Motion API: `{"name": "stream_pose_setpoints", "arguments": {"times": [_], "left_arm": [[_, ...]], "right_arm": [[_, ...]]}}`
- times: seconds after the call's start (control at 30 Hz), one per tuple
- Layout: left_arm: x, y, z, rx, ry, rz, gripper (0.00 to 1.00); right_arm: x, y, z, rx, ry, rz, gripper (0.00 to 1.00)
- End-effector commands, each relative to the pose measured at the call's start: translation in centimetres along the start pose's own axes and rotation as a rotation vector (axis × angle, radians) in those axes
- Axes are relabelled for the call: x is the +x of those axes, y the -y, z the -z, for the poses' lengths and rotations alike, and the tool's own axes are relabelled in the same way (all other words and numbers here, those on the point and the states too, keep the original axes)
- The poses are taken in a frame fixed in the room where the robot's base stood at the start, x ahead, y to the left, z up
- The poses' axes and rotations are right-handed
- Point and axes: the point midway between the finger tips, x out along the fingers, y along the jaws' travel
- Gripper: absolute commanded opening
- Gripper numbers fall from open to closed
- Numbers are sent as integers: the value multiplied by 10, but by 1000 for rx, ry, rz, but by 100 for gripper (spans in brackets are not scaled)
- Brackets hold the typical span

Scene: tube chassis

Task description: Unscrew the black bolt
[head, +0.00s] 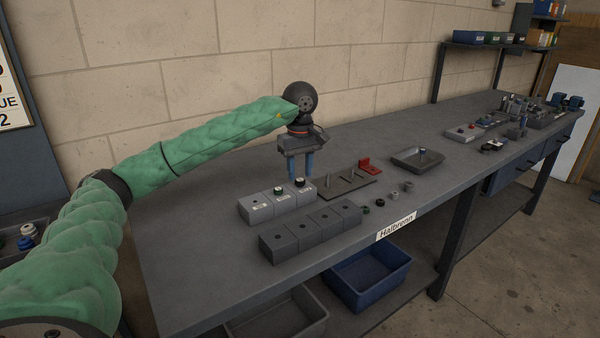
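A row of light grey blocks (282,204) stands on the bench, with small caps on top. Two caps are dark: one on the middle block (278,190) and one on the right block (299,183). Which is the black bolt is too small to tell. My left gripper (300,175) points down above the right block with its two blue fingers apart. The right dark cap shows just below the gap between the fingertips; I cannot tell whether they reach around it. My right gripper is not in view.
Dark grey blocks (311,234) with holes stand in front. To the right are a plate with pegs (349,186), a red bracket (369,167), several small dark nuts and a shallow tray (405,163). A blue bin (369,279) sits below the bench. The wall is behind.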

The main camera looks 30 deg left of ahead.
Motion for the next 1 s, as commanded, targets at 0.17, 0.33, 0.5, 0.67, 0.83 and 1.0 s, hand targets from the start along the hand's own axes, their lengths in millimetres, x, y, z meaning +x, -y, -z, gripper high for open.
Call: {"name": "stream_pose_setpoints", "arguments": {"times": [0.17, 0.33, 0.5, 0.67, 0.83, 1.0], "left_arm": [[2, 0, 0, 178, -1, 0, 36], [0, 0, 0, 281, -1, 0, 36], [1, 0, 0, 348, -1, 0, 36], [2, 0, 0, 509, -1, 0, 36], [2, 0, 0, 685, 0, 1, 36], [1, 0, 0, 848, 0, 0, 36]], "right_arm": [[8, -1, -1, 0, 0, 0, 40], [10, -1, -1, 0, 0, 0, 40], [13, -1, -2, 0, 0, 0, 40], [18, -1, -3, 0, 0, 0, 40], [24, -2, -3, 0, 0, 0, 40], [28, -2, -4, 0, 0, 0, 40]]}}
